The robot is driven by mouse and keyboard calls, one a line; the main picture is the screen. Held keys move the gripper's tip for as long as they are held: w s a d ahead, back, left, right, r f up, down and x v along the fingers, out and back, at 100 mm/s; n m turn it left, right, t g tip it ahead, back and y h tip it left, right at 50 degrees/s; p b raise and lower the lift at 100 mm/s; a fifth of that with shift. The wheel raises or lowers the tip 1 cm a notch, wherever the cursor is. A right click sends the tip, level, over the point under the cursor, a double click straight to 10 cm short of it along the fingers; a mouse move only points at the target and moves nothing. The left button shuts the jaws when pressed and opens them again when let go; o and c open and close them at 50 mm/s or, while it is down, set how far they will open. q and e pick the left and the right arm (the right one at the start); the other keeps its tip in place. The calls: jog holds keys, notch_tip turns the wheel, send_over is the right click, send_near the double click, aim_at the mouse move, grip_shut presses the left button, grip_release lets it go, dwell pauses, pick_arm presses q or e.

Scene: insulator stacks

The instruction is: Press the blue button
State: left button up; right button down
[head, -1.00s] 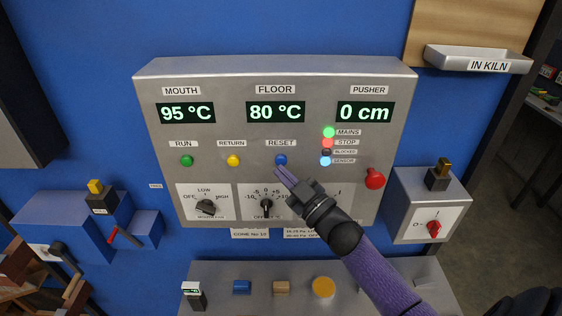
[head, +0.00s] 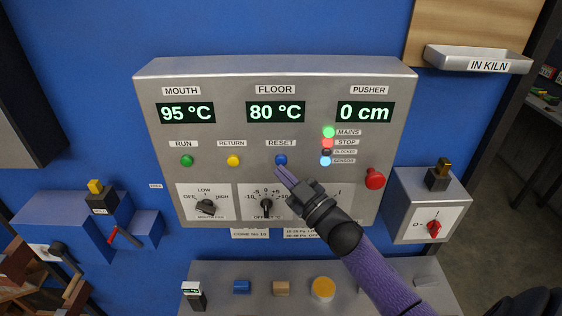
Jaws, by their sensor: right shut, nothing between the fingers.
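The blue button (head: 281,159) sits under the RESET label on the grey control panel (head: 300,80). My right gripper (head: 279,170) is shut and empty, its fingertips just below the blue button in the picture. They overlap or nearly reach the button's lower edge; I cannot tell whether they touch it. My right arm comes in from the lower right and hides part of the panel's lower right. My left gripper is not in view.
A yellow button (head: 233,160) and a green button (head: 187,160) are to the left. Lit lamps and a red knob (head: 375,179) are to the right. Dials (head: 205,207) lie below. A grey shelf (head: 215,275) with small blocks stands underneath.

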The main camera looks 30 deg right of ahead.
jog(key=shift+w, duration=0.1)
jog(key=shift+w+d, duration=0.2)
jog(key=shift+w, duration=0.1)
jog(key=shift+w+d+b, duration=0.25)
jog(key=shift+w+b, duration=0.15)
jog(key=shift+b, duration=0.1)
dwell(0.7)
dwell(0.3)
jog(key=shift+s+a+p, duration=0.45)
jog(key=shift+s+p, duration=0.2)
jog(key=shift+s, duration=0.15)
jog(key=s+a+p, duration=0.1)
jog(key=s+p, duration=0.1)
jog(key=s+a, duration=0.1)
jog(key=s, duration=0.1)
jog(key=shift+s+a+p, duration=0.1)
jog(key=shift+a+p, duration=0.2)
jog(key=shift+p, duration=0.1)
